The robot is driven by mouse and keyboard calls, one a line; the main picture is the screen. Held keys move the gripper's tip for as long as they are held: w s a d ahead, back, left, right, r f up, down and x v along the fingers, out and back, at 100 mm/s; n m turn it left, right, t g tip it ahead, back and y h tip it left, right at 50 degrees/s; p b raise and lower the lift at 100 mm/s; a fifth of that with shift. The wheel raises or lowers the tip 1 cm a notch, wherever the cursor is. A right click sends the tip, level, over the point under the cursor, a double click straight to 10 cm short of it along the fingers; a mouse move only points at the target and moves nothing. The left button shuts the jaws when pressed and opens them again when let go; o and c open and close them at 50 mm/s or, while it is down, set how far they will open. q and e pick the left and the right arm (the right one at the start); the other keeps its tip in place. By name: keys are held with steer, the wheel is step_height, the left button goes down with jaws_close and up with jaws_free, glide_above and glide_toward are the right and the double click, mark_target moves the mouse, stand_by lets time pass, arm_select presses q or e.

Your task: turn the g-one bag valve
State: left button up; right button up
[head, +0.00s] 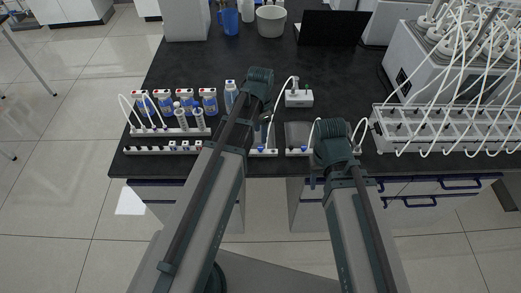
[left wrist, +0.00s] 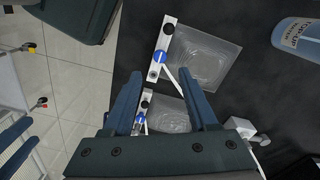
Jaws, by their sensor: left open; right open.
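Two clear gas bags lie on the black bench, each with a white strip carrying a round blue valve knob. In the left wrist view one blue valve (left wrist: 160,57) sits beyond my fingertips with its bag (left wrist: 205,55) beside it. The other blue valve (left wrist: 140,118) shows between my fingers, beside its bag (left wrist: 170,115). I cannot read which is g-one. My left gripper (left wrist: 160,74) is open and empty, its fingers above the bags. In the head view the blue knobs (head: 262,149) and (head: 304,149) show near the front edge. My right gripper (head: 333,140) is mostly hidden by its wrist.
A rack of tubes and bottles (head: 170,132) stands at the left. A white box with a tube (head: 299,98) stands behind the bags. The reactor bath and its tubed bottle rack (head: 450,130) fill the right side. A blue-labelled bottle (left wrist: 298,38) is at the wrist view's right.

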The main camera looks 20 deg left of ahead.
mark_target(260, 147)
arm_select(q)
step_height(260, 147, down, 8)
steer(key=b, duration=0.6)
steer(key=shift+r+b, duration=0.1)
steer(key=shift+b, duration=0.2)
steer(key=shift+r, duration=0.1)
jaws_close()
